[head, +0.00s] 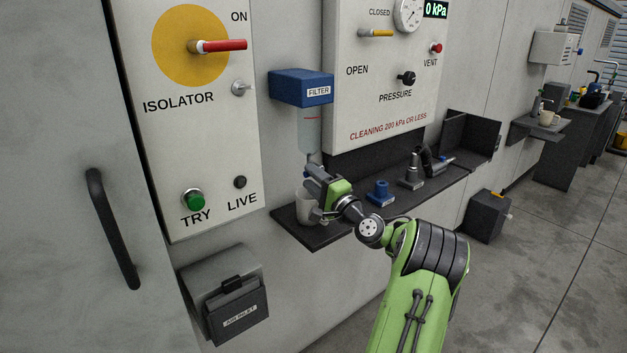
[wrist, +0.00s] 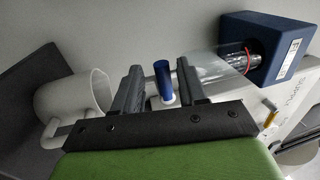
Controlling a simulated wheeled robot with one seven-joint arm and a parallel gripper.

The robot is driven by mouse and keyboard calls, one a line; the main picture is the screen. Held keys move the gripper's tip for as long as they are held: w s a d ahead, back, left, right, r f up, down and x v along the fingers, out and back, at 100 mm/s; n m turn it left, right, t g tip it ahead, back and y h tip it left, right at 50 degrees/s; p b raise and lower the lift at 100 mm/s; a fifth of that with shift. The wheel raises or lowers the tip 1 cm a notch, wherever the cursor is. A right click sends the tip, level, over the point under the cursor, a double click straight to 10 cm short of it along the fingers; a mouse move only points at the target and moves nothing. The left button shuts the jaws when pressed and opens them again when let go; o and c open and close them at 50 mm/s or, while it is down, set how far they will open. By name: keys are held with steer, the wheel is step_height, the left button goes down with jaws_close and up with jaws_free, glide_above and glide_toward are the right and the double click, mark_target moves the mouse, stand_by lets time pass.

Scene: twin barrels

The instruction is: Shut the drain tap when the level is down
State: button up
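The clear filter bowl (head: 309,135) hangs under the blue filter housing (head: 301,87), with a red line near its top. The bowl (wrist: 205,68) and housing (wrist: 262,48) lie sideways in the wrist view. I cannot make out a liquid level. The drain tap's blue handle (wrist: 163,80) shows between my gripper's (wrist: 160,85) two fingers, with a gap on each side. My gripper (head: 322,190) is open at the tap below the bowl and hides it in the head view. A white mug (head: 304,207) stands below; it also shows in the wrist view (wrist: 72,98).
The mug stands on a dark shelf (head: 310,237) with a blue fitting (head: 380,193) and a grey fitting (head: 411,172) to the right. A grey box (head: 228,295) sticks out low at left.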

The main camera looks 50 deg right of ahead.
steer(key=v, duration=1.5)
steer(key=shift+s, duration=0.35)
steer(key=shift+a+f, duration=0.1)
